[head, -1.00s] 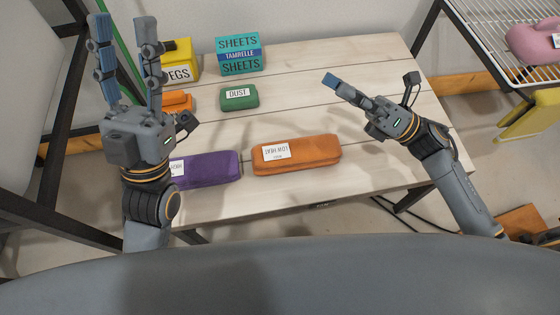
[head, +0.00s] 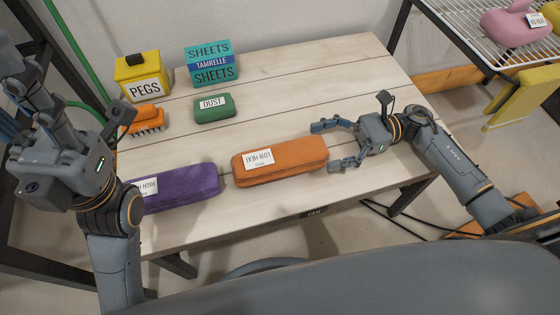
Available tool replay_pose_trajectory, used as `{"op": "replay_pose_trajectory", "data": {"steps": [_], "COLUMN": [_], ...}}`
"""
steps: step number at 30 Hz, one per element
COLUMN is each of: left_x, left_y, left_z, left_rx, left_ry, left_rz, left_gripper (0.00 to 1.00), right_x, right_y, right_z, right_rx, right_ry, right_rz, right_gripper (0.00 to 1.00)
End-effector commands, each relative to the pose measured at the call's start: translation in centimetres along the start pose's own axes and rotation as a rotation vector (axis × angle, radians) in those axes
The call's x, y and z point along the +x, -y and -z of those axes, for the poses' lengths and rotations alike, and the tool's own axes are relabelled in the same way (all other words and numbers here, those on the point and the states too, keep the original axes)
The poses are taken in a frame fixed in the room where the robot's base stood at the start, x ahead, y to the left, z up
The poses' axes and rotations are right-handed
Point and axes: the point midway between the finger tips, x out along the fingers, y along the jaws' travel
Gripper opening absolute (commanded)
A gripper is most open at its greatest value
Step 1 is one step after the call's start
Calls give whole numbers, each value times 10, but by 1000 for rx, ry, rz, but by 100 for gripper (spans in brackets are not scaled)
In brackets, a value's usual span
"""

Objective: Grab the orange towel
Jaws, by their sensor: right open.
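The orange towel (head: 300,162) is a folded, long bundle with a white label reading "LOW HEAT". It lies on the wooden table (head: 330,90) near the front edge. My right gripper (head: 322,147) is just to the right of the towel, low over the table, with its fingers spread and pointing left at the towel's right end. It is open and holds nothing. My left gripper (head: 30,85) is at the far left of the head view, raised, with its fingers partly cut off by the frame edge; its opening is unclear.
A purple towel (head: 190,187) lies left of the orange one. Behind are a green "DUST" cloth (head: 213,115), an orange brush (head: 150,118), a yellow pegs box (head: 138,70) and a teal sheets box (head: 222,72). A wire rack (head: 470,35) with a pink item stands right. The table's right rear is clear.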

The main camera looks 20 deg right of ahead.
Motion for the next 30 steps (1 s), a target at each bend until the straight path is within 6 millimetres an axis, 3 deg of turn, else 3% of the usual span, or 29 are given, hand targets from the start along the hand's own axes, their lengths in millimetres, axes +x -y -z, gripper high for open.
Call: {"op": "replay_pose_trajectory", "data": {"steps": [12, 22, 30], "left_x": [4, 6, 6], "left_y": [-1, -1, -1], "left_z": [1, 1, 1], "left_rx": [4, 4, 4], "left_ry": [-29, -31, -32], "left_rz": [-13, -15, -15], "left_gripper": [40, 40, 40], "right_x": [57, 63, 63], "right_y": [0, 0, 0], "right_z": [0, -1, -1], "right_rx": [0, 1, 1], "right_ry": [2, 1, 1], "right_rz": [0, 1, 1], "right_gripper": [83, 83, 28]}}
